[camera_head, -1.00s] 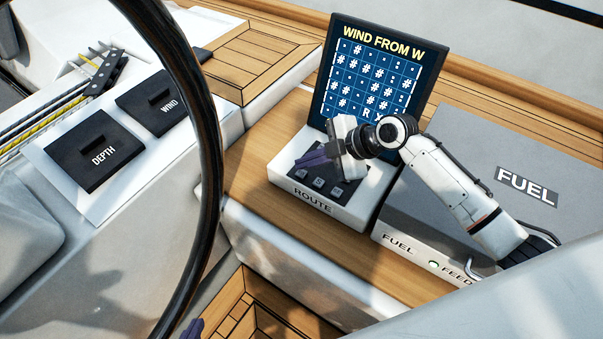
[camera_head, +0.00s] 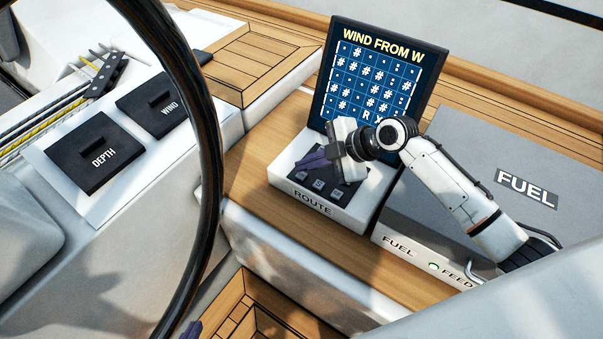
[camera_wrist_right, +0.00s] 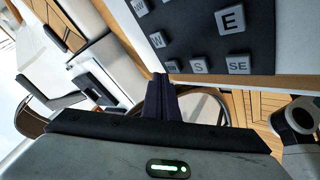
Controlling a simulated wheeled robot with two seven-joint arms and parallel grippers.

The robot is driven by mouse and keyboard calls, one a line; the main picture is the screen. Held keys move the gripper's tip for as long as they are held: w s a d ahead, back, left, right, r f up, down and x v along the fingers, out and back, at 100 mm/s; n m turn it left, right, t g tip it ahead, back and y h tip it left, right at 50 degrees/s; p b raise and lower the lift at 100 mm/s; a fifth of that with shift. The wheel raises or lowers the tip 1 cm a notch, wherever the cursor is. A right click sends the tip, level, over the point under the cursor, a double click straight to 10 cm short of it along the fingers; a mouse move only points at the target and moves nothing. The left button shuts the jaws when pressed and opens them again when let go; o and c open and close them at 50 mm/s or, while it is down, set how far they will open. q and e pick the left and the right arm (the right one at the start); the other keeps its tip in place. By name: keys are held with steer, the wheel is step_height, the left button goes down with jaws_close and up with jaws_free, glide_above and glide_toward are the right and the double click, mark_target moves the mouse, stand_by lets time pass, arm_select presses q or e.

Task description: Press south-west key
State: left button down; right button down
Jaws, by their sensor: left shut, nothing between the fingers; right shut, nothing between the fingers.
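The ROUTE keypad (camera_head: 350,196) is a white box with a dark sloped face and grey letter keys. My right gripper (camera_head: 300,163) is shut and empty, its dark purple fingers over the left part of the keys and hiding some. In the right wrist view the fingertips (camera_wrist_right: 160,78) are close to the south-west key (camera_wrist_right: 172,66), at the corner beside the S key (camera_wrist_right: 199,66). That key's label is hard to read. I cannot tell whether the tips touch it.
A screen (camera_head: 375,75) reading WIND FROM W stands behind the keypad, with a grid and an R. A grey FUEL box (camera_head: 470,170) is on the right. The steering wheel rim (camera_head: 213,150) crosses the left side. DEPTH (camera_head: 93,150) and WIND (camera_head: 160,102) covers are further left.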

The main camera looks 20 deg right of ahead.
mark_target(307, 179)
steer(key=shift+f, duration=0.15)
stand_by(0.7)
steer(key=shift+f+b, duration=0.3)
steer(key=shift+b, duration=0.1)
steer(key=shift+f+b, duration=0.45)
steer(key=shift+f, duration=0.15)
stand_by(0.7)
steer(key=shift+r+p, duration=0.75)
steer(key=shift+r, duration=0.2)
steer(key=shift+r, duration=0.1)
step_height(307, 179, up, 5)
steer(key=p, duration=0.4)
